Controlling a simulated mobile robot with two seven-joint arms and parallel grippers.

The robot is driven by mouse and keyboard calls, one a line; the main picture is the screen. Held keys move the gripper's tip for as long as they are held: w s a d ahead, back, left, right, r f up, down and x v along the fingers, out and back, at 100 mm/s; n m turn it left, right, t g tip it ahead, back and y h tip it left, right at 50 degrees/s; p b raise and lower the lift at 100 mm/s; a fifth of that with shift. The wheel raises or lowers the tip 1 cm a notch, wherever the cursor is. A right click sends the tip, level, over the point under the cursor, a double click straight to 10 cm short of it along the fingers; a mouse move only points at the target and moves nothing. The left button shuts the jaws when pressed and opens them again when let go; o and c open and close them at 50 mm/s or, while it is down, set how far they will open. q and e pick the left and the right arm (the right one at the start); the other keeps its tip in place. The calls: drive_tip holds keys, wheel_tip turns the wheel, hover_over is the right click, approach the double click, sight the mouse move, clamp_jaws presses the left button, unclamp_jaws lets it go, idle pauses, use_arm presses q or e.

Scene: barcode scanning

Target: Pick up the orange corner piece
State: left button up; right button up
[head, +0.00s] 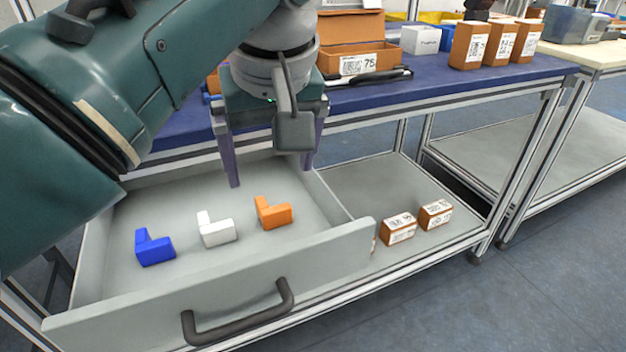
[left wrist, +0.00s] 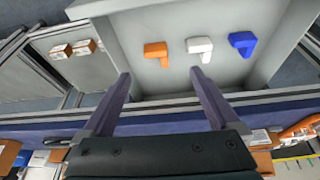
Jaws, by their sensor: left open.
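The orange corner piece (head: 273,212) is L-shaped and lies in the open grey drawer (head: 300,258), at the right of a row of corner pieces. It also shows in the left wrist view (left wrist: 158,52). My left gripper (head: 272,178) is open and empty, fingers pointing down, above and behind the orange piece and apart from it. In the left wrist view the open left gripper (left wrist: 163,82) has the orange piece beyond its fingertips. My right gripper is not in view.
A white corner piece (head: 216,230) and a blue one (head: 154,248) lie left of the orange piece. The drawer's front has a dark handle (head: 240,316). The blue tabletop (head: 440,82) overhangs behind. Two small boxes (head: 398,229) lie on the lower shelf, right of the drawer.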

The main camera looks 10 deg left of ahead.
sight(276, 209)
use_arm(q)
drive_tip(key=shift+n+y, duration=0.3)
drive_tip(key=b+x, duration=0.1)
drive_tip(key=x, duration=0.1)
drive_tip(key=b+x, duration=0.2)
drive_tip(key=x, duration=0.1)
drive_tip(key=d+b+x, duration=0.1)
drive_tip(key=b+x, duration=0.1)
drive_tip(key=x, duration=0.1)
drive_tip(key=shift+w+f, duration=0.15)
drive_tip(key=shift+w, duration=0.2)
drive_tip(key=b+x, duration=0.3)
drive_tip(key=x, duration=0.2)
drive_tip(key=shift+d+b, duration=0.1)
drive_tip(key=shift+b, duration=0.3)
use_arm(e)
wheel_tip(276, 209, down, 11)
use_arm(q)
drive_tip(key=c, duration=1.4)
drive_tip(key=shift+r, duration=0.2)
